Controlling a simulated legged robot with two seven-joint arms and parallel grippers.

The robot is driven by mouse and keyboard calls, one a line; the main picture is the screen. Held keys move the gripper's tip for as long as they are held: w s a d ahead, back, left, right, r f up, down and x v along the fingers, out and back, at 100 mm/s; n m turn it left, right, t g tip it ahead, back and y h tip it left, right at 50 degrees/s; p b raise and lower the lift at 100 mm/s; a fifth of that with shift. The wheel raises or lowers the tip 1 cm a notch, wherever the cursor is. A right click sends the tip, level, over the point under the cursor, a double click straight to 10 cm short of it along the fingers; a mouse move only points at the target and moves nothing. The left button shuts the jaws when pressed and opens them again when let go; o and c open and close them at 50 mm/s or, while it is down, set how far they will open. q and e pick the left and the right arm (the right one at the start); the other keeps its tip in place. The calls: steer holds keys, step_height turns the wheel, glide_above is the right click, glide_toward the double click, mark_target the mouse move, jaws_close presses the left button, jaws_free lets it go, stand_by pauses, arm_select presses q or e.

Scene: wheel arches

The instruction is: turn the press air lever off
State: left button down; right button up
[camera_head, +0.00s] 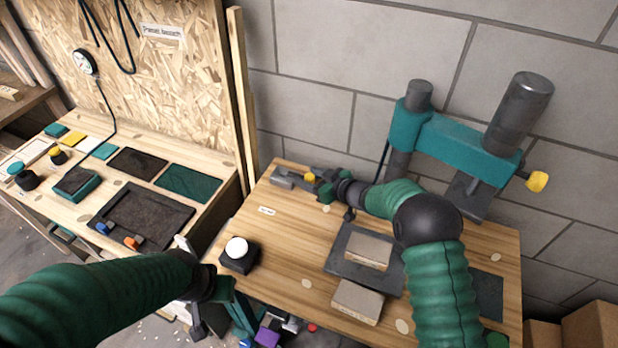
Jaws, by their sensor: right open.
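A small grey air valve (284,179) sits at the back left corner of the press table. A yellow piece (310,177), which looks like its lever end, is right beside my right gripper (321,185). The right gripper is open, reaching in from the right. I cannot tell whether its fingers touch the lever, and the wrist hides part of them. The teal press (455,142) stands at the table's back right, with a dark cylinder and a yellow knob (537,181). My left gripper (215,305) hangs low by the table's front left edge; its fingers are unclear.
A black box with a white button (237,248) sits at the table's front left. A second bench with trays (140,215) stands left. A concrete block wall (340,80) closes the back.

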steer(key=shift+w+d+f, duration=0.1)
steer(key=shift+d, duration=0.1)
steer(key=shift+a+r, duration=0.2)
steer(key=shift+a, duration=0.15)
jaws_close()
steer(key=shift+d, duration=0.15)
steer(key=shift+d+r, duration=0.1)
steer(key=shift+r, duration=0.05)
stand_by(0.6)
